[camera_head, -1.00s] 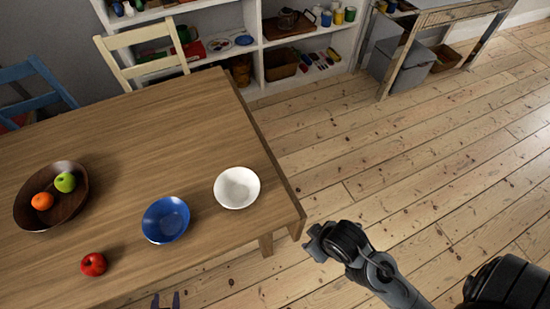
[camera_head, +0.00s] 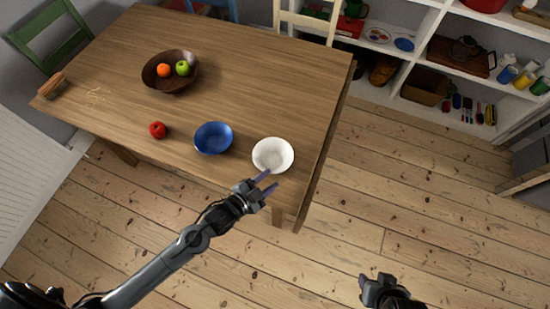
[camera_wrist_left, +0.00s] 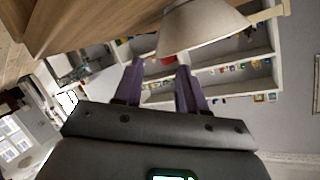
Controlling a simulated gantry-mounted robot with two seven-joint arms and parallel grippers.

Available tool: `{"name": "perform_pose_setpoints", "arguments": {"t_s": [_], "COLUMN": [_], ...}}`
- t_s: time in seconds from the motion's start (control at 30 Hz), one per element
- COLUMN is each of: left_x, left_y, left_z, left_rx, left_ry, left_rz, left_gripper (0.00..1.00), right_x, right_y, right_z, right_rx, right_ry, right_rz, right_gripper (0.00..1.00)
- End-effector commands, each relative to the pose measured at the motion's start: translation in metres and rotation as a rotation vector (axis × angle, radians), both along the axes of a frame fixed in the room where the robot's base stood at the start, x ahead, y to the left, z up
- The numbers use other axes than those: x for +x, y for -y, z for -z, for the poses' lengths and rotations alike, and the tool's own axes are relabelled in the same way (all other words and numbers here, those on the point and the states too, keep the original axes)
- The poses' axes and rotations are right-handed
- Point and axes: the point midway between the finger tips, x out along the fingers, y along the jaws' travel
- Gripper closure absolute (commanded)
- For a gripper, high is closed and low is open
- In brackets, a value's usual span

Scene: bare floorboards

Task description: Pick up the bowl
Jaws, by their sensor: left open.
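A white bowl (camera_head: 273,155) stands upright near the right front corner of the wooden table (camera_head: 250,75). A blue bowl (camera_head: 213,138) stands to its left. A dark wooden bowl (camera_head: 160,84) farther back holds an orange (camera_head: 163,70) and a green apple (camera_head: 182,67). My left gripper (camera_head: 267,182) is open and empty, its purple fingers close to the white bowl's near side. In the left wrist view the pale bowl (camera_wrist_left: 200,30) shows just beyond the fingers (camera_wrist_left: 160,76); contact cannot be told. My right gripper (camera_head: 372,285) is low at the right, away from the table.
A red apple (camera_head: 157,130) lies left of the blue bowl. A brush-like object (camera_head: 52,85) lies at the table's left corner. White shelves (camera_head: 420,55) stand behind. The floor right of the table is clear.

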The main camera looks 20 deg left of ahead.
Motion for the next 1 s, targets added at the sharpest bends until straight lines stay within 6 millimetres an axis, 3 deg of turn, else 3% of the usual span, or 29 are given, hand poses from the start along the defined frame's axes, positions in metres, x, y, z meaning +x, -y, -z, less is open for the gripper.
{"name": "perform_pose_setpoints", "arguments": {"t_s": [0.23, 0.6, 0.9, 1.0], "left_x": [0.013, 0.051, 0.054, 0.054], "left_y": [0.004, 0.015, 0.017, 0.016], "left_z": [0.004, 0.017, 0.018, 0.018], "left_rx": [-0.001, -0.002, 0.000, 0.000], "left_ry": [0.000, 0.000, -0.001, -0.001], "left_rz": [-0.001, -0.001, -0.001, -0.001], "left_gripper": [0.59, 0.59, 0.59, 0.73], "right_x": [0.000, 0.000, 0.000, 0.000], "right_y": [0.000, 0.003, 0.004, 0.004], "right_z": [0.003, 0.012, 0.012, 0.012], "right_rx": [0.001, -0.011, -0.013, -0.012], "right_ry": [0.001, 0.001, 0.001, 0.001], "right_rz": [0.002, -0.004, -0.005, -0.004], "right_gripper": [0.57, 0.57, 0.57, 0.57]}}
